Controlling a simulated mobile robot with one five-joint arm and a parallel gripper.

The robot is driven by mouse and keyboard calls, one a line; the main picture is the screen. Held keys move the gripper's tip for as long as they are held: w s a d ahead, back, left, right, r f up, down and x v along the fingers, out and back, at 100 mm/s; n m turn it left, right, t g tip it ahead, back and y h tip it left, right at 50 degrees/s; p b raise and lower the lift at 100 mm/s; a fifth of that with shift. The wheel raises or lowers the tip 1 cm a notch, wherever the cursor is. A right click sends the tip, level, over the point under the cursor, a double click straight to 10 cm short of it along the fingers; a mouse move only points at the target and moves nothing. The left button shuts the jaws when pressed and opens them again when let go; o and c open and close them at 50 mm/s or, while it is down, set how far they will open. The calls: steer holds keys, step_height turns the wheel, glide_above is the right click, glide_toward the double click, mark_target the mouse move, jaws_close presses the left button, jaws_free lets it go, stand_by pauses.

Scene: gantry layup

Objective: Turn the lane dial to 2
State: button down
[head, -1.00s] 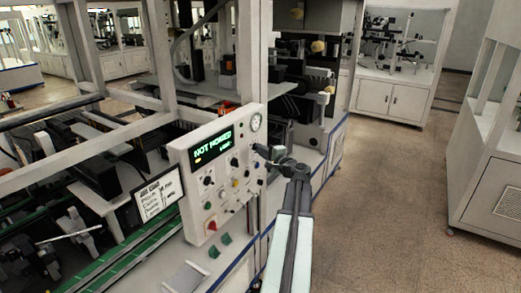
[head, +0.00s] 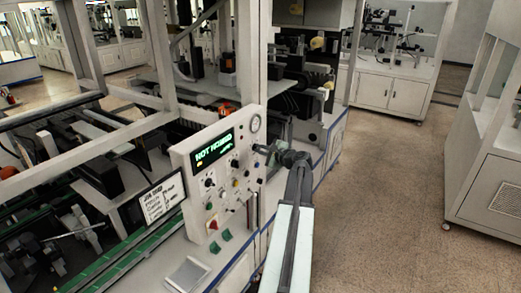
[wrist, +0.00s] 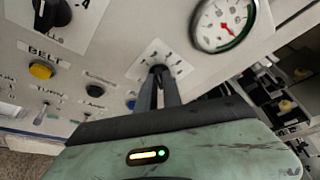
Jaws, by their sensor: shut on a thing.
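The lane dial (wrist: 158,69) is on a small white plate with dark marks, on the control panel in the wrist view. Its knob is mostly hidden between my fingers, so I cannot read its setting. My gripper (wrist: 159,82) is shut on the dial. In the head view my gripper (head: 264,149) reaches the right edge of the white control panel (head: 184,160), and the dial is too small and covered to make out. The panel's screen (head: 213,148) shows green text like "NOT HOMED".
A round gauge (wrist: 224,22) is right of the dial in the wrist view. A black knob (wrist: 52,14), a yellow button (wrist: 41,70) and small switches lie to the left. A written card (head: 161,198) stands left of the panel. Open floor (head: 385,200) lies to the right.

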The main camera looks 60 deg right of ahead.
stand_by(0.3)
steer(key=c, duration=1.5)
jaws_free()
steer(key=p+v, duration=0.1)
steer(key=v, duration=0.7)
steer(key=shift+p, duration=0.35)
steer(key=shift+f, duration=0.1)
